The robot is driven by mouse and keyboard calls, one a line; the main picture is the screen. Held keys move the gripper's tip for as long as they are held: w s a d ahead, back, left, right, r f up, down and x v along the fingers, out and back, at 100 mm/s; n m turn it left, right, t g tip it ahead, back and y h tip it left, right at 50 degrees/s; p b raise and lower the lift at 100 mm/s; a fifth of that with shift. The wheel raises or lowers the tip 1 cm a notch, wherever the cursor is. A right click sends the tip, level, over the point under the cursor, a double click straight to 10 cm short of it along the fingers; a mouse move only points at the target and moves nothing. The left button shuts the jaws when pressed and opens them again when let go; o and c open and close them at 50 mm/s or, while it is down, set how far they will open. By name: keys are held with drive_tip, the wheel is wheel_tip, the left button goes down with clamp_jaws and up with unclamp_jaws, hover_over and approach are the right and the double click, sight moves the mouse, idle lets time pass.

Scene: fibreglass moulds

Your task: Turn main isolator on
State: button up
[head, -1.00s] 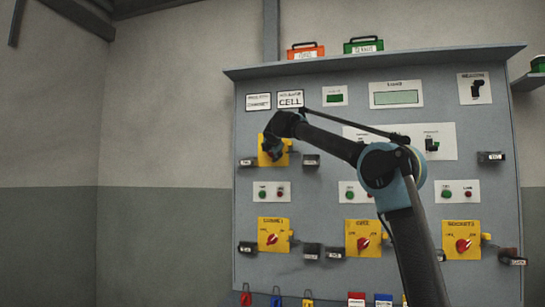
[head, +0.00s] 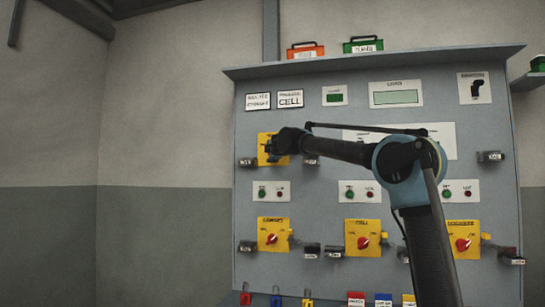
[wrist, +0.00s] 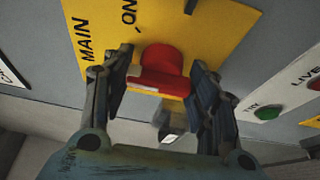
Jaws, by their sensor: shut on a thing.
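The main isolator is a yellow plate (wrist: 215,28) lettered MAIN and ON, with a red knob (wrist: 160,60) on it, in the wrist view. In the head view the plate (head: 263,157) is at the panel's upper left, mostly behind my gripper (head: 270,148). In the wrist view my gripper (wrist: 160,78) has one finger on each side of the red knob and is shut on it. The knob's pale mark points toward the left finger. The plate's lower part and any OFF lettering are hidden.
Three yellow isolators with red knobs line the lower panel, such as the left one (head: 273,236). A plate with green and red buttons (head: 271,191) sits just below my gripper. Dark tags hang beside the isolators. The wall at left (head: 170,130) is clear.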

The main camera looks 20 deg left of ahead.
drive_tip(key=m+t, duration=0.1)
drive_tip(key=m, duration=0.4)
drive_tip(key=shift+f+t, duration=0.2)
drive_tip(key=shift+t, duration=0.2)
drive_tip(key=shift+m+t+h, duration=0.4)
drive_tip(key=shift+m+t, duration=0.4)
drive_tip(key=shift+m, duration=1.8)
drive_tip(key=o, duration=1.1)
drive_tip(key=shift+w+a, duration=0.1)
drive_tip(key=shift+c, duration=0.2)
drive_tip(key=v, duration=1.2)
drive_tip(key=shift+f, duration=0.25)
